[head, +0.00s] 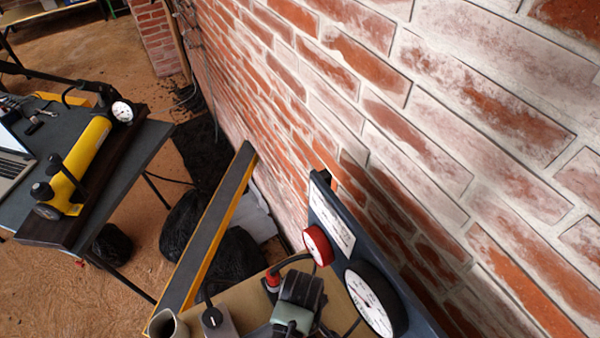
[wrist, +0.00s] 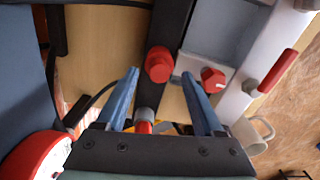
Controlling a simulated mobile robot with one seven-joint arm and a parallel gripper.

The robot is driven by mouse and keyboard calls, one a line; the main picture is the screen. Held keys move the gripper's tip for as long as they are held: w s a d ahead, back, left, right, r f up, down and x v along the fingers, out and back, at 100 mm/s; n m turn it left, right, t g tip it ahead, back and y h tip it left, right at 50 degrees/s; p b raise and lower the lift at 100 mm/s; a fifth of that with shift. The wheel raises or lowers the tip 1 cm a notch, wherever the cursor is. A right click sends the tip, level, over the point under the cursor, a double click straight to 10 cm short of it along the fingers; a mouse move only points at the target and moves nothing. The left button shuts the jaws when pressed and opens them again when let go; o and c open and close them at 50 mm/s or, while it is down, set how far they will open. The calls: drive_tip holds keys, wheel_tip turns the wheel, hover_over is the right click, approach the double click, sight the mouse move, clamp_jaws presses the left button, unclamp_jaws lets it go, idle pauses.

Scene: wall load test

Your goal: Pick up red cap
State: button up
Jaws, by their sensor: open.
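In the wrist view, a round red cap (wrist: 159,64) sits on the end of a dark bar, just beyond the fingertips and in line with the gap between them. My gripper (wrist: 160,76) has two blue fingers, spread apart with nothing seen held between them. A second, smaller red knob (wrist: 212,80) on a white fitting lies by the right fingertip. A red and grey connector (wrist: 145,122) shows lower between the fingers. In the head view, a small red fitting (head: 272,280) stands among hoses; I cannot tell whether it is the same cap.
A red-rimmed gauge (head: 318,245) and a black-rimmed gauge (head: 369,299) are on a blue-grey panel beside the brick wall (head: 450,120). A red handle (wrist: 271,73) and white mug (wrist: 252,135) are at the right.

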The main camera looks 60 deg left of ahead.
drive_tip(key=shift+f, duration=0.85)
clamp_jaws()
